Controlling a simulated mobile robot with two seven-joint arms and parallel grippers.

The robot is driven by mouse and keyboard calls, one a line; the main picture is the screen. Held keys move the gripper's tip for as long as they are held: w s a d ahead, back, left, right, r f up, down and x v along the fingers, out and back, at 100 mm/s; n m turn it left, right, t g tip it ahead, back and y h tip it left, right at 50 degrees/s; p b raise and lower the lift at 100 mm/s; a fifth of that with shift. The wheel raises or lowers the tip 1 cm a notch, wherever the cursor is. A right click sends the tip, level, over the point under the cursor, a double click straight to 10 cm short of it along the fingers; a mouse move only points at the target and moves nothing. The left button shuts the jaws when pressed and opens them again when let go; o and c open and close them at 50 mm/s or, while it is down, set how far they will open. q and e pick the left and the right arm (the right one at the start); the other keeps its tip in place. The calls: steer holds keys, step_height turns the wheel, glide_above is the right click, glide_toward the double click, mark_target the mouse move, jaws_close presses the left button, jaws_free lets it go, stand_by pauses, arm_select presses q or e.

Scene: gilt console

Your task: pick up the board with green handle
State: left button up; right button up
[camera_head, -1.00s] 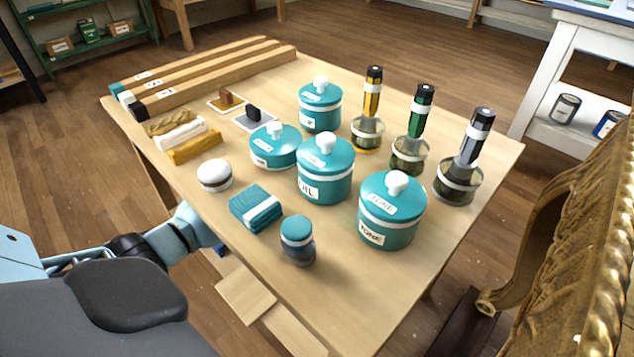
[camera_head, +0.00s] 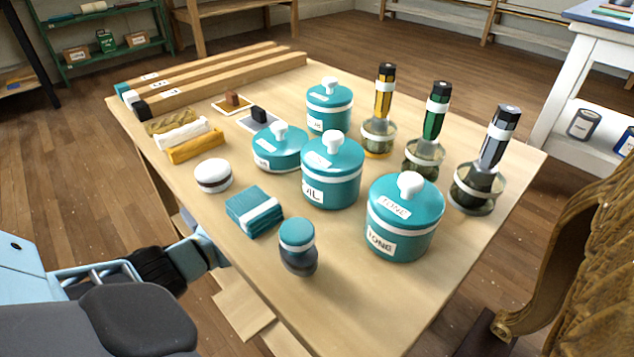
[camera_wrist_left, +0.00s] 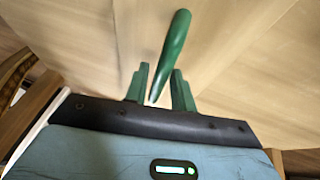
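In the left wrist view a slim green handle (camera_wrist_left: 174,45) points down between the two dark green fingers of my left gripper (camera_wrist_left: 161,72). The fingers are apart, with a gap visible on the handle's left side; contact on its right is unclear. Pale wood fills the view behind the handle; I cannot tell which part is the board. In the head view my left arm reaches to the table's left edge, and its gripper is hidden there. Pale wooden pieces (camera_head: 243,305) show low beside that edge. My right gripper is not in view.
The wooden table (camera_head: 340,310) holds several teal lidded jars (camera_head: 402,225), tall-necked bottles (camera_head: 474,187), a folded teal cloth (camera_head: 254,212) and a small teal-capped jar (camera_head: 298,240). A gilt carved piece (camera_head: 585,255) stands at the right. The table's front end is bare.

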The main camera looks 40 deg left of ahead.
arm_select(q)
steer(key=shift+w+d+f, duration=0.1)
steer(key=shift+w+f, duration=0.05)
steer(key=shift+f, duration=0.5)
steer(key=shift+w, duration=0.1)
jaws_close()
steer(key=shift+r, duration=0.1)
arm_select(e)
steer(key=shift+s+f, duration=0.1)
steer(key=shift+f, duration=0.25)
